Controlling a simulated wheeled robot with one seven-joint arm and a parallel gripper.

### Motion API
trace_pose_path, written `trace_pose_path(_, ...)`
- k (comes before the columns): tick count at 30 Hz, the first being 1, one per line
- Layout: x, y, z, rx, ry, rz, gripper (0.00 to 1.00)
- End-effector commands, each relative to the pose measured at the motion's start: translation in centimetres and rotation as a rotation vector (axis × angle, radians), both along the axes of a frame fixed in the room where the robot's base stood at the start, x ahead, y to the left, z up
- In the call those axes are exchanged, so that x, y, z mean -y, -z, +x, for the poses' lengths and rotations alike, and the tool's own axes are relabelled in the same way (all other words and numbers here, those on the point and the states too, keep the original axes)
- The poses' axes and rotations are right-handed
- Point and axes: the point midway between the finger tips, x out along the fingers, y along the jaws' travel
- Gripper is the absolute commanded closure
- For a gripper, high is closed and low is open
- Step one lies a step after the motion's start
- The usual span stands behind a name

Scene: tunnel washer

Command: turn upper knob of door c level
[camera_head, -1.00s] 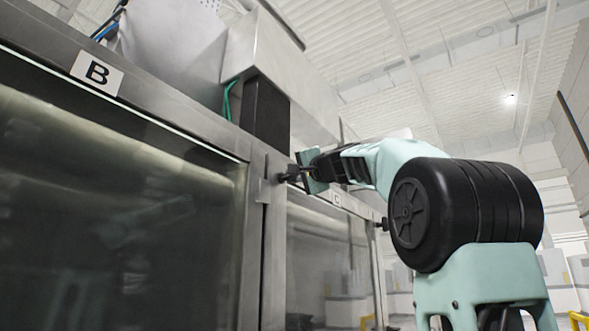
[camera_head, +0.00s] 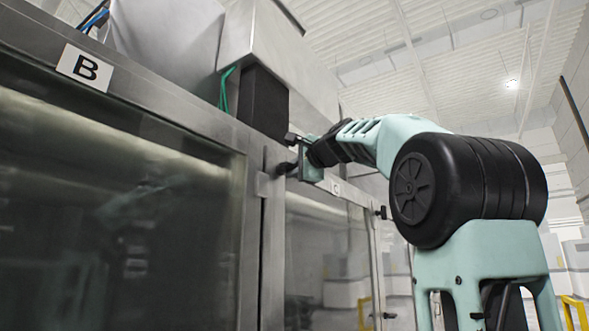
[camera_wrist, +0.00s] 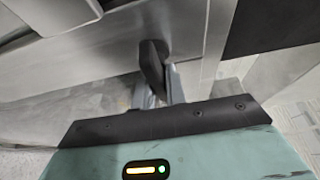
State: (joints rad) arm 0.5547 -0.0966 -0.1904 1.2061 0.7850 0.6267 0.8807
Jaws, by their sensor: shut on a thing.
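A black knob (camera_head: 285,168) sits on the steel post between the door marked B and the door marked C (camera_head: 320,250). My gripper (camera_head: 293,153) is at this knob, reaching in from the right. In the wrist view the black knob (camera_wrist: 152,66) stands upright in the picture, with its lower end between the two grey fingers (camera_wrist: 158,90) of my gripper. The fingers are shut on it. The small C label (camera_head: 336,188) is on the top frame, partly behind my gripper.
Another black knob (camera_head: 381,212) is on the right edge of door C. Door B's large glass (camera_head: 110,210) fills the left, under its B label (camera_head: 85,68). A black box (camera_head: 263,102) with green cables stands above the post. Open room lies to the right.

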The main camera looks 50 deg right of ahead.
Motion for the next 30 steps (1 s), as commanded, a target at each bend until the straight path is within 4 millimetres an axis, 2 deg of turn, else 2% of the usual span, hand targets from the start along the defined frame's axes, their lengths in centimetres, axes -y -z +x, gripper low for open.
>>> trace_pose_path(10,-0.4,0.3,0.3,-0.006,-0.012,0.005,1.0)
trace_pose_path(11,-0.4,0.3,0.3,-0.006,-0.012,0.005,0.81)
trace_pose_path(12,-0.4,0.3,0.3,-0.006,-0.012,0.005,0.7)
trace_pose_path(13,-0.3,0.2,0.3,-0.006,-0.011,0.005,0.67)
trace_pose_path(23,-0.2,0.1,-0.2,-0.001,-0.005,0.001,0.67)
trace_pose_path(26,-0.6,0.2,-1.2,0.002,-0.004,-0.001,0.67)
trace_pose_path(30,-1.3,0.4,-3.8,0.003,-0.002,-0.001,0.67)
